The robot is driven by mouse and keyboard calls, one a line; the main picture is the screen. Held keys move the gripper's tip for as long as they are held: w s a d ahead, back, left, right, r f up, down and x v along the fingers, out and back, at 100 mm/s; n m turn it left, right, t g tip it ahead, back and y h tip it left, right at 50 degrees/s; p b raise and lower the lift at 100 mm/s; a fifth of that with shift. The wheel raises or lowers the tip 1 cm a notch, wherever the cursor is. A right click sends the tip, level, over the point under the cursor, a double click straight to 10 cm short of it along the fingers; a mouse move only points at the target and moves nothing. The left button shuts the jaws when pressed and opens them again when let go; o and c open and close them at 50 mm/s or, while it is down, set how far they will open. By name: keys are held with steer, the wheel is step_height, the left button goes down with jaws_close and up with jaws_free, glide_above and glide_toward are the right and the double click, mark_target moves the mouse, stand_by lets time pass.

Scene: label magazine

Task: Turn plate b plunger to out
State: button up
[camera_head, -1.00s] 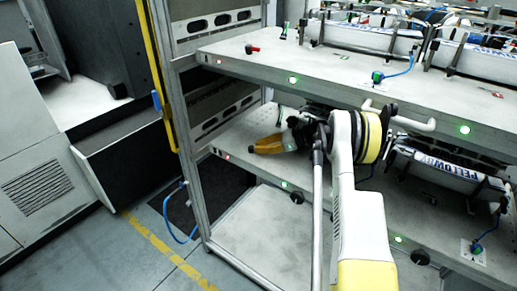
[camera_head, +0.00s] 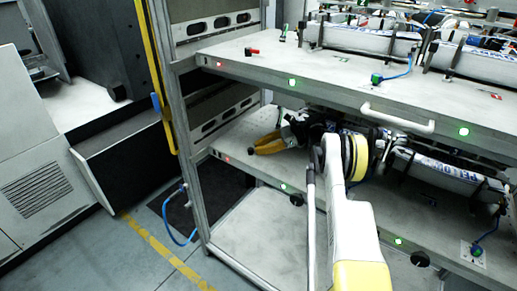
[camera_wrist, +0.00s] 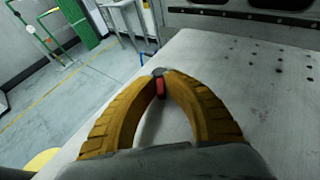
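My gripper (camera_head: 254,148) is low over the left end of the lower plate (camera_head: 235,137), its yellow fingers pointing left. In the wrist view the fingertips (camera_wrist: 159,77) come close together around a small plunger (camera_wrist: 160,88) with a red handle and a dark end. The fingers appear shut on it. In the head view the fingers hide this plunger. A similar red-handled plunger (camera_head: 252,50) stands on the upper plate (camera_head: 235,56), away from my gripper. I cannot read which plate is b.
The upper plate's front edge and its white handle (camera_head: 398,117) are close above my arm. A frame post (camera_head: 187,160) stands left of the plates. Long white packs (camera_head: 440,170) and clamps fill the lower plate's right side. The lower plate's front left is bare.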

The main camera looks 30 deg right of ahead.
steer(key=o, duration=0.3)
steer(key=shift+a, duration=0.1)
